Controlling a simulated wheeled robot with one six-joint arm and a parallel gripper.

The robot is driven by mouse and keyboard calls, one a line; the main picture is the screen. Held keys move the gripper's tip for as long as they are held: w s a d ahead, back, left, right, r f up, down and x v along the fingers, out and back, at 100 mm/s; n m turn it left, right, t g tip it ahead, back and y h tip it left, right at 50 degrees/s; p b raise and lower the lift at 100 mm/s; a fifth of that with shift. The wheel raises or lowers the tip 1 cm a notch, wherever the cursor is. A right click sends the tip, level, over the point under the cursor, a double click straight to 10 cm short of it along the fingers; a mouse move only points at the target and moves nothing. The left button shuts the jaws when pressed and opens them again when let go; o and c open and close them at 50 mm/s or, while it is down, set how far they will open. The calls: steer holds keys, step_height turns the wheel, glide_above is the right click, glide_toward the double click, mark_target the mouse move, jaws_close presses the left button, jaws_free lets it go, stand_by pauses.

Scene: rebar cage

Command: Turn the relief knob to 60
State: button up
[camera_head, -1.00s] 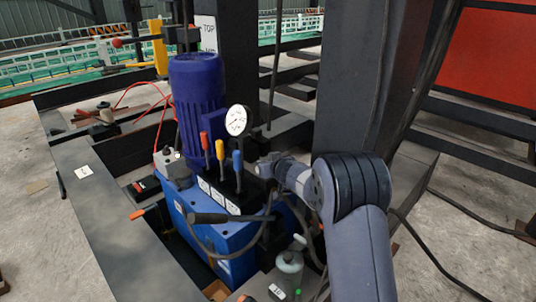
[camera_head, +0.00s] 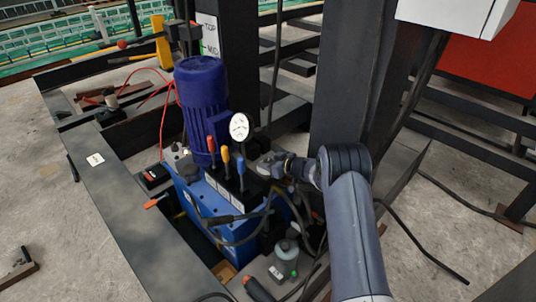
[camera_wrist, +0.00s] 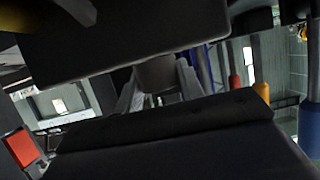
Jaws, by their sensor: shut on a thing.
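My gripper (camera_head: 266,167) is beside the hydraulic power unit, just right of its lever block, below the pressure gauge (camera_head: 239,127). In the wrist view the two dark jaws fill the top and bottom. A greyish part (camera_wrist: 158,74), which looks like the relief knob, shows between them, and the jaws are shut on it. Its markings and setting are hidden. The gauge face is too small to read. The blue power unit (camera_head: 196,206) carries a dark blue motor (camera_head: 201,96).
Red (camera_head: 211,146), orange (camera_head: 225,155) and blue (camera_head: 240,165) levers stand close left of my gripper. A thick dark column (camera_head: 343,90) rises behind my arm. A white box (camera_head: 460,14) is at upper right.

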mark_target(268, 161)
steer(key=shift+w+r+n+g+y+p, duration=0.1)
steer(key=shift+r+n+g+y+p, duration=0.2)
steer(key=shift+n+g+y+p, duration=0.25)
steer(key=shift+f+n+g+y+b, duration=0.3)
steer(key=shift+n+g+y+b, duration=0.2)
steer(key=shift+n+g, duration=0.55)
steer(key=n+g+y+b, duration=0.1)
steer(key=n+g+b, duration=0.1)
steer(key=b, duration=0.1)
steer(key=shift+n+g+b, duration=0.4)
steer(key=shift+g+b, duration=0.1)
steer(key=shift+r, duration=0.15)
steer(key=o, duration=1)
step_height(268, 161, up, 10)
steer(key=shift+f+p, duration=0.1)
steer(key=shift+p, duration=0.6)
